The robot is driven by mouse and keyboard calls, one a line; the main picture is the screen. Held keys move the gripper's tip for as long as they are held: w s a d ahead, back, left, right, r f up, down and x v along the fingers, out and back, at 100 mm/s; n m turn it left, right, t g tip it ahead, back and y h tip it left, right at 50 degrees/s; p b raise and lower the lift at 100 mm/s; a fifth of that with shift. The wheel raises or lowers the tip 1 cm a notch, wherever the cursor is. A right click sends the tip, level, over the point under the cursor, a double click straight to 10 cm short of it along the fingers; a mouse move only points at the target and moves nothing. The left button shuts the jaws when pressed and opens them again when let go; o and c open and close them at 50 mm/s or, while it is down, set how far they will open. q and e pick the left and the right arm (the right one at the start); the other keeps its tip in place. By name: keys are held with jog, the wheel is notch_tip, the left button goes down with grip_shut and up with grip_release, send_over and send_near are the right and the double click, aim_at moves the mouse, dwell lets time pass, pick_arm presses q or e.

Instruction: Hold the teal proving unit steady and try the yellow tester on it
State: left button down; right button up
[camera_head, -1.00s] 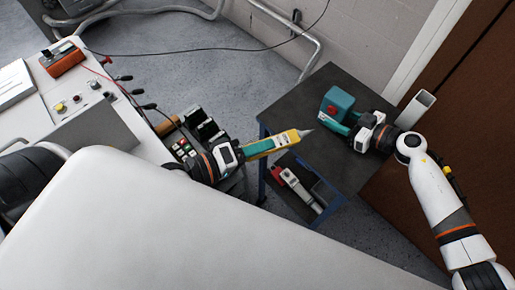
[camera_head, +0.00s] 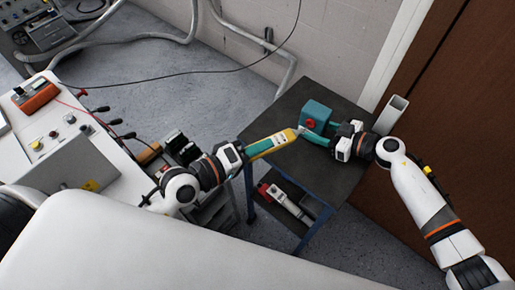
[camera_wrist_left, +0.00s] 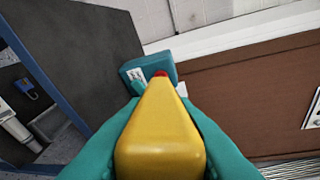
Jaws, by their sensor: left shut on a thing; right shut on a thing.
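The teal proving unit (camera_head: 315,116), a box with a red spot (camera_head: 310,123) on its face, stands on the dark table top. My right gripper (camera_head: 329,139) is shut on it from the right. My left gripper (camera_head: 250,151) is shut on the yellow tester (camera_head: 273,143), whose tip points at the proving unit's red spot. In the left wrist view the yellow tester (camera_wrist_left: 160,135) lies between the teal fingers. The proving unit (camera_wrist_left: 140,70) is beyond its tip. The tip looks very close to the red spot; I cannot tell whether they touch.
The dark table (camera_head: 335,185) has a lower shelf holding a red and white item (camera_head: 285,202). A pale square post (camera_head: 391,114) stands behind the table's right side. A white bench (camera_head: 80,150) with a control panel and leads is at the left.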

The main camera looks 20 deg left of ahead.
pick_arm(q)
jog(key=shift+w+d, duration=0.15)
jog(key=shift+w, duration=0.45)
dwell(1.5)
jog(key=s+a, duration=0.2)
jog(key=s, duration=0.4)
jog(key=shift+s, duration=0.35)
pick_arm(e)
jog(key=o, duration=0.8)
jog(key=shift+o, duration=0.2)
jog(key=v, duration=1.2)
